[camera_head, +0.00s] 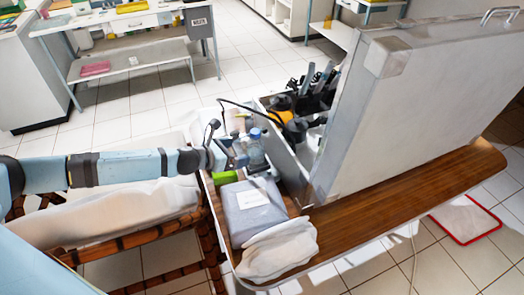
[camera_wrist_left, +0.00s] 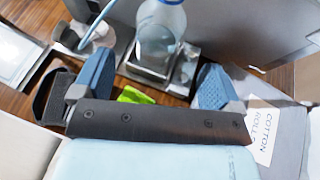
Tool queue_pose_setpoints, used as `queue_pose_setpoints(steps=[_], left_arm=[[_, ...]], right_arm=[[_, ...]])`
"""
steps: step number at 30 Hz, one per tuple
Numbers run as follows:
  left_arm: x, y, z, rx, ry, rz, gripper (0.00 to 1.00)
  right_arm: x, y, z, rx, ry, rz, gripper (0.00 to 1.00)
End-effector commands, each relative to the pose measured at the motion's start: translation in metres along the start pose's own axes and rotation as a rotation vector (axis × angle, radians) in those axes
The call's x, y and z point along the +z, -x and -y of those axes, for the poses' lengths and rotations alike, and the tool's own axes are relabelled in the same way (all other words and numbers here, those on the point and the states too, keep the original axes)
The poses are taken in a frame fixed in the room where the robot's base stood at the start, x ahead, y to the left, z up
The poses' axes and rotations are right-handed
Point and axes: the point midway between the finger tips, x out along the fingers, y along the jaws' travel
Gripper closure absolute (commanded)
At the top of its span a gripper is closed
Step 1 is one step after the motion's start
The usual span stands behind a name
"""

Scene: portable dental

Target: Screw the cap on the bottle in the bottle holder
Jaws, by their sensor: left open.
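A clear bottle (camera_head: 257,153) stands upright on the wooden table, with a blue cap (camera_head: 255,134) at its top. I cannot tell how tightly the cap sits. In the left wrist view the bottle (camera_wrist_left: 162,25) stands in a metal holder (camera_wrist_left: 152,72), and its top is cut off by the upper edge. My left gripper (camera_head: 229,155) is just left of the bottle. In the left wrist view its two blue fingers (camera_wrist_left: 154,80) are wide apart, with nothing between them, and the bottle is beyond them. My right gripper is not in view.
A grey box labelled cotton roll (camera_head: 252,207) and a white cloth (camera_head: 278,250) lie on the table (camera_head: 400,200) in front. A large grey case (camera_head: 410,90) stands open to the right. A green item (camera_head: 228,177) lies near the gripper.

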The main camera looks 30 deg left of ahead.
Motion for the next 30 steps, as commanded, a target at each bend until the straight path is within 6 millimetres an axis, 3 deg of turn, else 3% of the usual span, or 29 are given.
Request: queue_pose_setpoints(steps=[23,30], left_arm=[[0.000,-0.018,0.000,0.000,0.001,0.001,0.09],[0.002,-0.053,0.001,0.000,0.003,0.003,0.09]], right_arm=[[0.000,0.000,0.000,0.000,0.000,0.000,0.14],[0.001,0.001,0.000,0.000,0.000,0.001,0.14]])
